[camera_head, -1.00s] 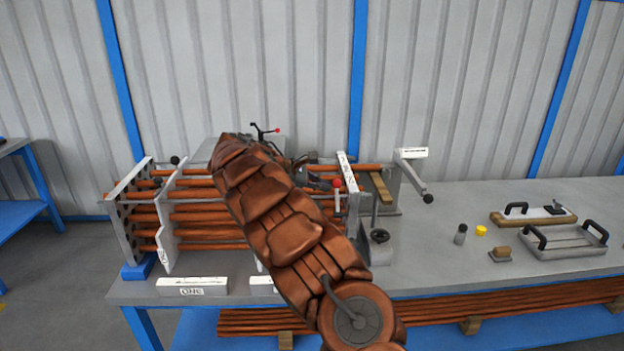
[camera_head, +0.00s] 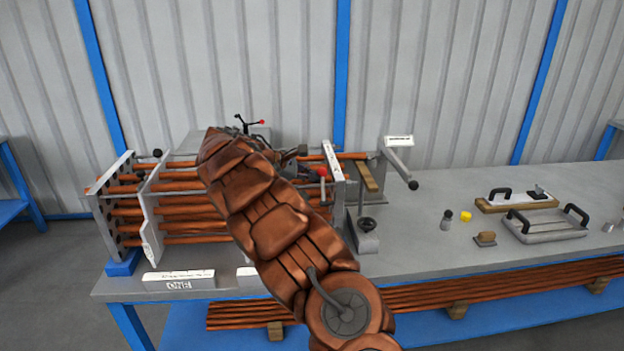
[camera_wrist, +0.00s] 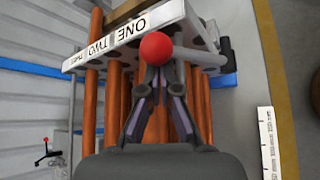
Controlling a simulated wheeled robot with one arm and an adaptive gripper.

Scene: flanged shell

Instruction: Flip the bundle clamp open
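A lever with a red ball knob (camera_wrist: 157,48) stands in front of a white plate labelled ONE, TWO, THREE in the wrist view. In the head view its red knob (camera_head: 322,171) shows beside the right end plate. I cannot tell for sure that it is the bundle clamp's handle. My gripper (camera_wrist: 163,78) has its dark fingers slanting together close behind the knob, with a narrow gap between them. The knob hides the fingertips, so any contact is unclear. Copper tubes (camera_wrist: 115,105) run through the labelled plate. My arm hides the middle of the bundle in the head view.
A crank arm (camera_head: 400,168) projects at the right end. White label blocks (camera_head: 180,279) lie along the table's front. Handled trays (camera_head: 545,224) and small parts rest on the table (camera_head: 450,190) at right.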

